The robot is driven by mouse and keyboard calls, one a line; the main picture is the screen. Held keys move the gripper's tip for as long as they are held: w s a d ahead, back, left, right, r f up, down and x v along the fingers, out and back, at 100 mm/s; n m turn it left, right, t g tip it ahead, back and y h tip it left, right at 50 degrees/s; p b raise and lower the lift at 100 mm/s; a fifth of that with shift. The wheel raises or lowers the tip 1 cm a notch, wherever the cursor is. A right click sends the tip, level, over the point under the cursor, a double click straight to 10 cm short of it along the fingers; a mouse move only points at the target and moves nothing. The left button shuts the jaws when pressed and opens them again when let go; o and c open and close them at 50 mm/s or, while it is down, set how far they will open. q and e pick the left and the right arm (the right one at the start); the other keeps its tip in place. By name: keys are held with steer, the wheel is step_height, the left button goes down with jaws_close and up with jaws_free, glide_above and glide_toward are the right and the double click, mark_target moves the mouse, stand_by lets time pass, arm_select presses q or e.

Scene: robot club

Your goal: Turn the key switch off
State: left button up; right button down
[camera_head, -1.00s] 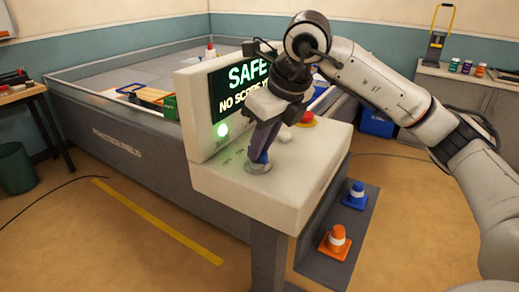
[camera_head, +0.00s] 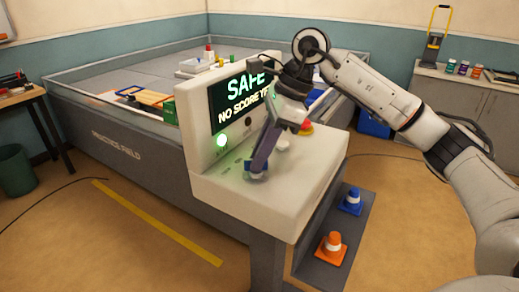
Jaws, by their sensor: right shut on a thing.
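The key switch (camera_head: 256,174) sits on the flat top of the white control console (camera_head: 300,195), near its front left. It is mostly hidden by my fingers; a bit of blue and a round metal base show. My right gripper (camera_head: 257,165) reaches down from above, tilted, with its fingers shut on the key. The console's screen (camera_head: 238,98) reads "SAFE" and "NO SCORE", partly covered by my wrist. A green lamp (camera_head: 221,140) is lit below the screen. My left gripper is not in view.
A red button (camera_head: 306,129) and a pale knob (camera_head: 283,145) stand on the console right of my fingers. The walled practice field (camera_head: 110,120) lies behind.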

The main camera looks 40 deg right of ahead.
steer(key=shift+r+n, duration=0.1)
steer(key=shift+n, duration=0.3)
steer(key=shift+n+p, duration=0.3)
steer(key=shift+n, duration=0.1)
steer(key=c, duration=2)
jaws_free()
steer(key=shift+o, duration=1)
